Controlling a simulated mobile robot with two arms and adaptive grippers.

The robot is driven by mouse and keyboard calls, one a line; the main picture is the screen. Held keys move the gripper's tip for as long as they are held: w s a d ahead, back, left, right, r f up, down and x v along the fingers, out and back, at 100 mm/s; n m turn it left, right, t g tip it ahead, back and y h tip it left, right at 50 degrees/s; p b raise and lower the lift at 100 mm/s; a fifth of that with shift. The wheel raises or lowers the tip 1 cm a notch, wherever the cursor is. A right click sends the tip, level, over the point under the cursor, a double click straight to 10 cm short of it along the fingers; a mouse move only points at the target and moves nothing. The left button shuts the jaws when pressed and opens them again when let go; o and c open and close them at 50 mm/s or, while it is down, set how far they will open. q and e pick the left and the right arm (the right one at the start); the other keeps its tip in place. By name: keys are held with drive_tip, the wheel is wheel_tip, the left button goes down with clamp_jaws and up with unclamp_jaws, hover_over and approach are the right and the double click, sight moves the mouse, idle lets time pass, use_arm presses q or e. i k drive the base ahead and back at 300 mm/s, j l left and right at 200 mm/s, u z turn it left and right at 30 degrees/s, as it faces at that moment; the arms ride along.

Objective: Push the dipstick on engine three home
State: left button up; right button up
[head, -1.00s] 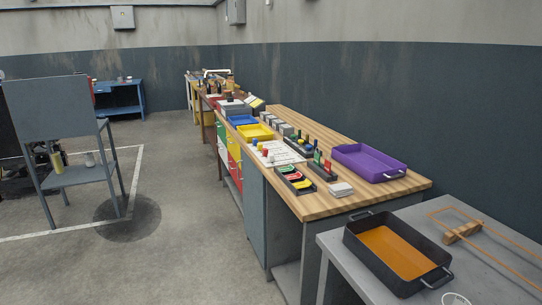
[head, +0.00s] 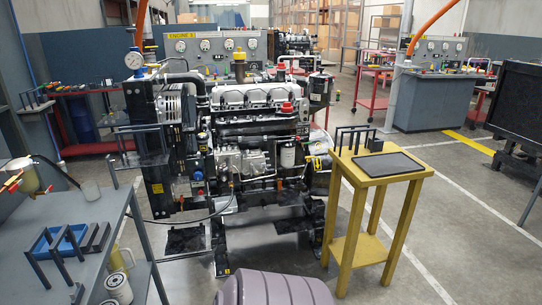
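A diesel engine (head: 250,125) stands in the middle of the head view, with a yellow "ENGINE 3" sign (head: 190,36) on the panel behind it. A small yellow part (head: 318,163) shows low on the engine's right side. I cannot tell whether it is the dipstick's handle or how far in the dipstick sits. A red cap (head: 287,107) and a yellow-topped cap (head: 239,54) are on the upper engine. Neither of my grippers is in view.
A yellow stand (head: 372,175) with a black tray (head: 388,164) is close at the engine's right. A grey table (head: 75,225) with a blue tray (head: 60,240) stands at the left front. Open floor lies to the right, before a grey bench (head: 435,102).

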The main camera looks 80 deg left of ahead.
sight(309, 158)
drive_tip(key=u, duration=2.35)
drive_tip(key=i+l+u, duration=0.1)
